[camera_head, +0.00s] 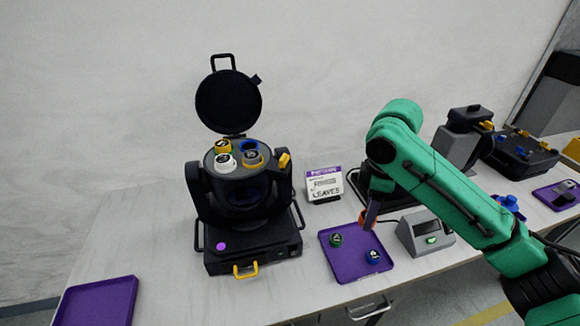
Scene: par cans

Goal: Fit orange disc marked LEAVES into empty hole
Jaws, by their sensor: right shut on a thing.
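The black lamp housing (243,205) stands at centre left with its round lid (228,101) open upright. Its top face carries a green-and-yellow piece (222,146), a white piece (224,161), an orange-rimmed piece (253,158) and a blue-rimmed spot (249,145). The blue-rimmed spot looks dark inside and may be the empty hole; I cannot tell surely. My right gripper (368,208) points down above the purple tray's back edge, shut on an orange disc (362,218). The disc shows only partly, and its marking is unreadable. My left gripper is out of view.
The purple tray (348,274) holds a green disc (336,240) and a blue disc (373,257). A card (324,186) reading LEAVES stands between lamp and arm. A grey device (425,235) sits right of the tray. Another purple tray (97,303) lies front left.

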